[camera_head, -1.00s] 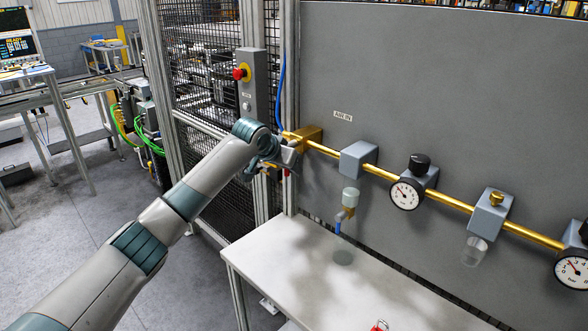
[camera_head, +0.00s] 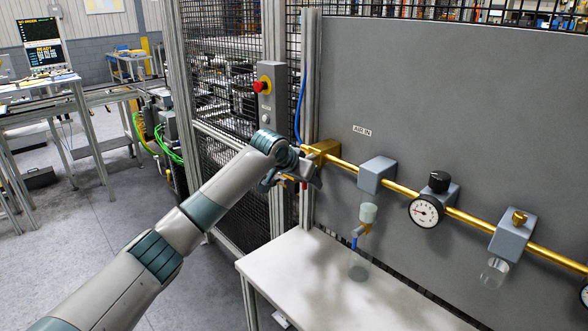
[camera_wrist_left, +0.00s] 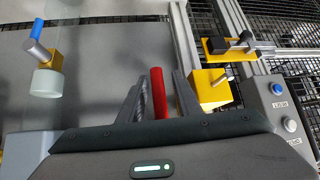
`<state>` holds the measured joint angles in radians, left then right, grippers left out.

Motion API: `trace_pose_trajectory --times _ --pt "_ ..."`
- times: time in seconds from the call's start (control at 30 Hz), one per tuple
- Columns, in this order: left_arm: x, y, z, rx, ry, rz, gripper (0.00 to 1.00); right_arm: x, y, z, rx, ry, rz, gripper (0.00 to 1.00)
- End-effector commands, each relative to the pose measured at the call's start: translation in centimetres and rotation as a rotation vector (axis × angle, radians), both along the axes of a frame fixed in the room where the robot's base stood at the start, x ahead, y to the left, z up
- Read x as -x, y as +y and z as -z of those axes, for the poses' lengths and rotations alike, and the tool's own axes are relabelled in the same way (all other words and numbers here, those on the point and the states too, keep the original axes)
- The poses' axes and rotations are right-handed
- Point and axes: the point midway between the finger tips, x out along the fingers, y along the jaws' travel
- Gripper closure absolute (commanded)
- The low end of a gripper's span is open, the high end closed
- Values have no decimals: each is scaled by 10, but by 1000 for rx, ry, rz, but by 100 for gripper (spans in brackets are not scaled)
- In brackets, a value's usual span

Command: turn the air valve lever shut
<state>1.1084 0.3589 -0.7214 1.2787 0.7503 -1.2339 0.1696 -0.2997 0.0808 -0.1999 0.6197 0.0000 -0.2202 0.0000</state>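The air valve is a brass block (camera_head: 322,152) at the left end of the brass pipe, below the "AIR IN" label. Its red lever (camera_head: 303,187) shows in part below my left gripper (camera_head: 308,175), pointing down. In the left wrist view the red lever (camera_wrist_left: 158,92) stands between the two dark fingers of my left gripper (camera_wrist_left: 160,95). The fingers are open, with a narrow gap at each side of the lever. The yellow-brass valve block (camera_wrist_left: 208,88) is just right of the fingers there. My right gripper is not in view.
A grey box with a red emergency button (camera_head: 263,86) is on the post left of the valve. Right along the pipe are a regulator with a gauge (camera_head: 425,211) and other fittings. A white table (camera_head: 310,270) stands below. A mesh fence (camera_head: 205,100) is behind my arm.

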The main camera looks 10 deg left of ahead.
Motion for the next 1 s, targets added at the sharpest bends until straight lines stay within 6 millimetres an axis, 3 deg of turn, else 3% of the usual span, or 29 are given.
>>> trace_pose_trajectory --times 0.23,0.7,1.0 --pt "18 8 -17 0 -5 -1 69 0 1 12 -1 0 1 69" --pt "80 33 -84 -1 -6 0 69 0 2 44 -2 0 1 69" --pt "106 43 -113 -1 -2 -1 69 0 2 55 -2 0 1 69"
